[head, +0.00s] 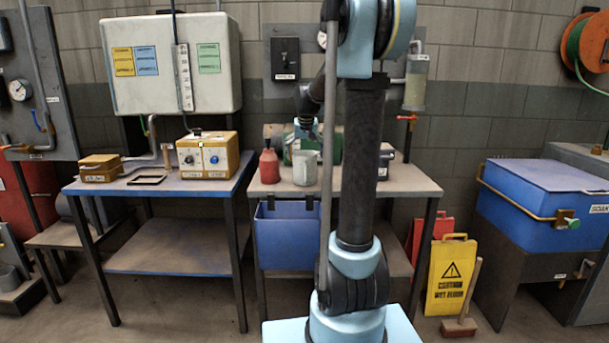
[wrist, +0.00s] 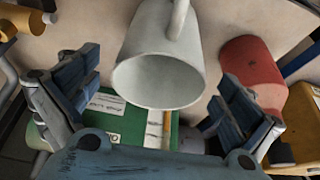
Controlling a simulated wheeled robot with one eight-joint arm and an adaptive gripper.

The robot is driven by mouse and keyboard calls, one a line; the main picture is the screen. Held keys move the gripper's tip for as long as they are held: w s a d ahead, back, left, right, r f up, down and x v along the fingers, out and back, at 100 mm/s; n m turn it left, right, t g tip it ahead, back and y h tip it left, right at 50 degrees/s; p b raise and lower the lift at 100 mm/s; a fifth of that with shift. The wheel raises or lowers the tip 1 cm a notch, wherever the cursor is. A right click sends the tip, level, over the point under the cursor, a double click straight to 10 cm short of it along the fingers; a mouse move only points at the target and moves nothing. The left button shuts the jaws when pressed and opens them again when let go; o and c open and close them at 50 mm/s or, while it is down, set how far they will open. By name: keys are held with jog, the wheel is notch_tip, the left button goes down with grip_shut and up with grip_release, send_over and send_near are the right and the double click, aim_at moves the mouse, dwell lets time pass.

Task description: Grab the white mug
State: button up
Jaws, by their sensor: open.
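The white mug (head: 305,168) stands on the right-hand workbench in the head view, beside a red bottle. In the wrist view the mug (wrist: 160,72) is large, its open mouth towards the camera and its handle at the top of the picture. My gripper (wrist: 158,98) is open, with one blue finger at the left and one at the right of the mug, and visible gaps on both sides. In the head view my gripper (head: 306,127) is small, just above and behind the mug, partly hidden by my own arm.
The red bottle (head: 269,166) is close to the mug's left; it shows at the right in the wrist view (wrist: 250,72). A green box (head: 331,147) stands behind the mug. A blue bin (head: 287,235) hangs on the bench (head: 407,180) front.

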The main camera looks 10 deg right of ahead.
jog(key=shift+w+x, duration=0.15)
jog(key=shift+x, duration=1.2)
jog(key=shift+w+x, duration=0.2)
jog(key=shift+x, duration=1.15)
jog(key=shift+r, duration=0.15)
jog(key=c, duration=1.1)
